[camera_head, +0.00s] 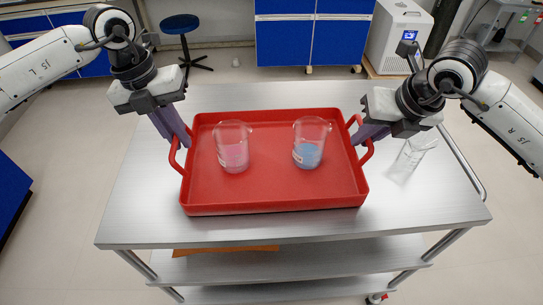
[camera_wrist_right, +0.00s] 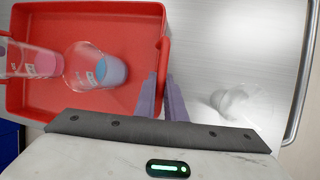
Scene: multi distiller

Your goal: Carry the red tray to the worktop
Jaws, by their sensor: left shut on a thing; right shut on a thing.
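The red tray (camera_head: 270,190) is over the steel cart top in the head view, with a looped handle at each end. Two glass beakers stand upright in it, one with pink liquid (camera_head: 233,148) and one with blue liquid (camera_head: 308,150). My left gripper (camera_head: 182,142) is shut on the left handle. My right gripper (camera_head: 359,140) is shut on the right handle. In the right wrist view the right gripper (camera_wrist_right: 163,100) closes around the handle (camera_wrist_right: 162,65) at the tray's side. I cannot tell whether the tray touches the cart top.
The steel cart (camera_head: 420,215) has lower shelves and a side rail. Behind are blue cabinets (camera_head: 312,38), a dark blue stool (camera_head: 180,26) and a white machine (camera_head: 398,38). Floor is open between cart and cabinets.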

